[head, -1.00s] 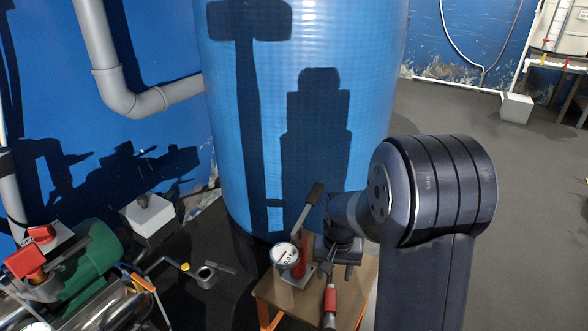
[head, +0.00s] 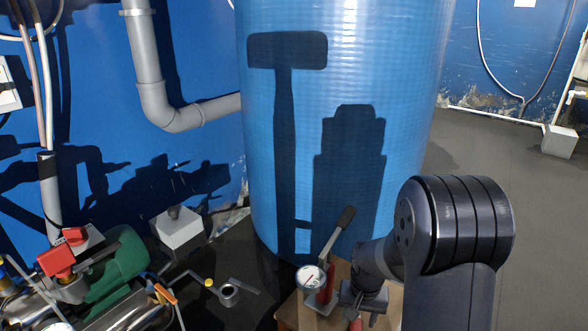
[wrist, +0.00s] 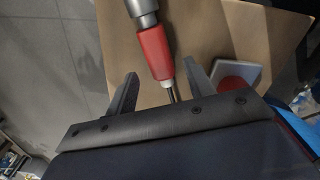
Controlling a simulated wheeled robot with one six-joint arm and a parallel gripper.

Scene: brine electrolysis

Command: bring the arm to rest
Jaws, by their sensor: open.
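My gripper (wrist: 161,70) is open, with its two dark fingers apart in the wrist view. A red-handled tool (wrist: 153,52) with a grey end and a thin metal shaft shows between the fingers, with a gap on each side. I cannot tell how far below the fingers it lies. In the head view my gripper (head: 362,308) hangs over a small wooden table, and only a bit of the red handle (head: 356,324) shows at the bottom edge. My arm is bent, with the dark rounded joint at right.
The small wooden table (wrist: 230,30) holds a red lever device with a round gauge (head: 310,278) close left of my gripper. A large blue tank (head: 345,90) stands behind. A green motor and pipes (head: 118,255) fill the lower left. Open grey floor (head: 520,190) lies at right.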

